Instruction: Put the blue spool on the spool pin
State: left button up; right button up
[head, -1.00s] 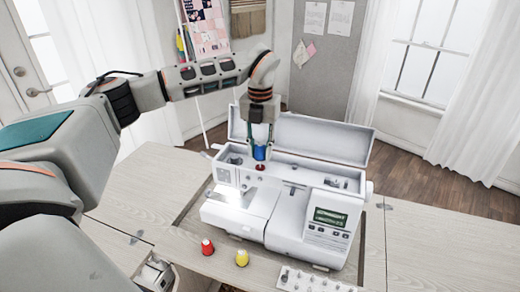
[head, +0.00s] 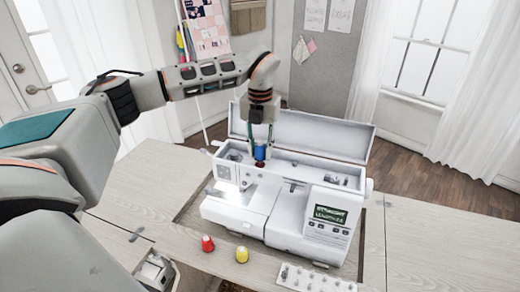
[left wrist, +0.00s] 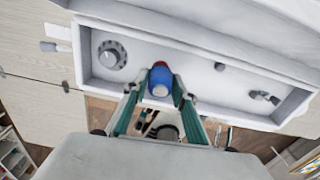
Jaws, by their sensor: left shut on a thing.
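The blue spool (head: 261,152) is upright between the fingers of my left gripper (head: 261,156), above the open top compartment of the white sewing machine (head: 285,205). In the left wrist view the blue spool (left wrist: 160,82) shows between the two green-sided fingertips (left wrist: 158,92), with a red part at its far end. My left gripper is shut on it. The spool pin cannot be made out; the spool and fingers may hide it. My right gripper is not in view.
The machine's raised lid (head: 310,135) stands behind the compartment. A dial (left wrist: 111,54) sits inside the compartment. A red spool (head: 207,244) and a yellow spool (head: 242,256) stand on the table in front. A white tray of small parts (head: 312,281) lies at the front right.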

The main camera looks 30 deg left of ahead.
pick_arm(q)
jog(key=shift+f, duration=0.6)
jog(key=o, duration=0.9)
jog(key=shift+r, duration=0.15)
notch_tip(320, 180, up, 12)
jog(key=shift+f, duration=0.15)
dwell(0.4)
